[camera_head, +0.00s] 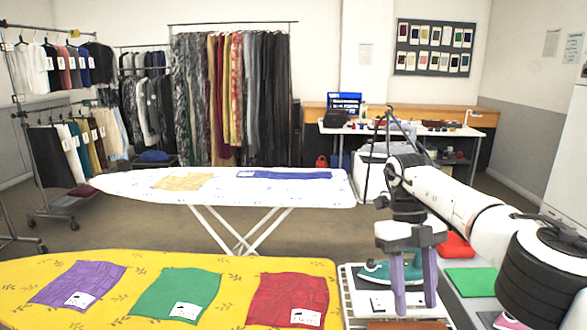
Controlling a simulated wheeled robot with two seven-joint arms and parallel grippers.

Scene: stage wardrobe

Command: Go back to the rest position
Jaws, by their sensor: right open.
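My right gripper (414,300) hangs with its fingers pointing down at the right of the head view, open, with a gap between the two fingers. Behind and partly hidden by its fingers is a teal iron (374,271), on a pale stand (352,305) at the right end of the yellow ironing board. I cannot tell whether the fingers touch the iron. My left gripper is out of view.
The yellow ironing board (230,262) carries purple (85,280), green (170,290) and red (290,295) cloths. A white ironing board (130,186) stands behind it. Clothes racks line the back left.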

